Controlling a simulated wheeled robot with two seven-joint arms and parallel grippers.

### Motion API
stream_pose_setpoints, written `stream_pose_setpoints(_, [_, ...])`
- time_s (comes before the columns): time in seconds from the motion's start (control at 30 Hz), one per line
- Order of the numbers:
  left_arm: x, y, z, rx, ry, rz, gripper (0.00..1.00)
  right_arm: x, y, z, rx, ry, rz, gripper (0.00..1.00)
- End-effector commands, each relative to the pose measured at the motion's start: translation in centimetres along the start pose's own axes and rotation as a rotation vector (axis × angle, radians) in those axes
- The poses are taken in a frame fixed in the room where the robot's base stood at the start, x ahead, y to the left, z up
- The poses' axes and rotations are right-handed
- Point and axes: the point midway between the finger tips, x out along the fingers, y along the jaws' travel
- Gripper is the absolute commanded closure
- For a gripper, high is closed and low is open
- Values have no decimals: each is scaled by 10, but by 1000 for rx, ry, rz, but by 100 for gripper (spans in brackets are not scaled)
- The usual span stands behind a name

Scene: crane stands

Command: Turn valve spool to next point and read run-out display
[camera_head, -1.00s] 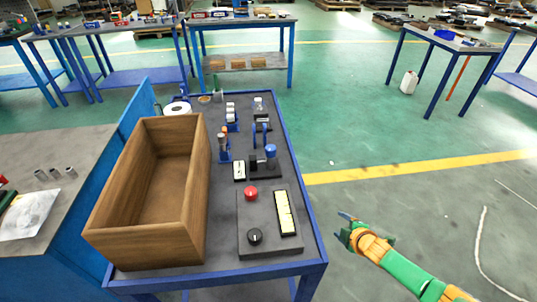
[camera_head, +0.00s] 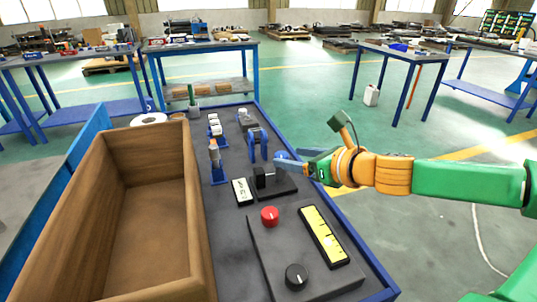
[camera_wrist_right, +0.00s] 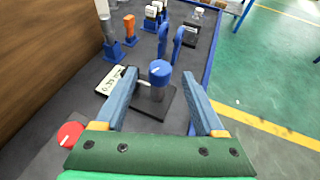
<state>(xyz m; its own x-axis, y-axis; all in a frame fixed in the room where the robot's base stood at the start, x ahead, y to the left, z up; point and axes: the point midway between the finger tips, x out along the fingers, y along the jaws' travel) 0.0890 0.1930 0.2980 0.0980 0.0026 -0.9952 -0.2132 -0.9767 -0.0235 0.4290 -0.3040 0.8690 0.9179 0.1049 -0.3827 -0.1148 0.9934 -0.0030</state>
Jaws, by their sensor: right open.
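A grey cylinder with a blue cap, which looks like the valve spool (camera_wrist_right: 158,78), stands upright on a dark fixture plate (camera_head: 275,188). My right gripper (camera_head: 292,163) is open over that fixture. In the right wrist view its two fingers (camera_wrist_right: 160,95) lie on either side of the spool, with gaps on both sides and nothing held. In the head view the gripper hides much of the spool. A small white display (camera_head: 242,191) lies left of the fixture; its digits are too small to read surely. My left gripper is not in view.
A wooden box (camera_head: 186,200) fills the table's left side. A control panel with a red button (camera_head: 270,216), black knob (camera_head: 297,276) and yellow strip (camera_head: 324,237) sits in front. Blue stands (camera_head: 258,145) and small parts stand behind. Open floor lies to the right.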

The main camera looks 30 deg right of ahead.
Motion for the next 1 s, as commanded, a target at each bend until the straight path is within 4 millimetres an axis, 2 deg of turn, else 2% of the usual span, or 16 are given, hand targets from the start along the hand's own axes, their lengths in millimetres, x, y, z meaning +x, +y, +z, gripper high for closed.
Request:
stream_pose_setpoints(0.17, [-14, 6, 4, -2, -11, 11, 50, 26, 1, 2, 11, 2, 5, 29])
stream_pose_setpoints(0.4, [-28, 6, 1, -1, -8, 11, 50, 44, -1, 4, 9, -7, -1, 29])
stream_pose_setpoints(0.83, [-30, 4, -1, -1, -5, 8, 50, 51, 0, 0, 3, 0, -1, 29])
stream_pose_setpoints(0.87, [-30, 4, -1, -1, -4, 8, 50, 51, 0, 0, 3, 0, -1, 34])
stream_pose_setpoints(1.0, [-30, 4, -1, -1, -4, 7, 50, 51, 0, 0, 3, 0, -1, 72])
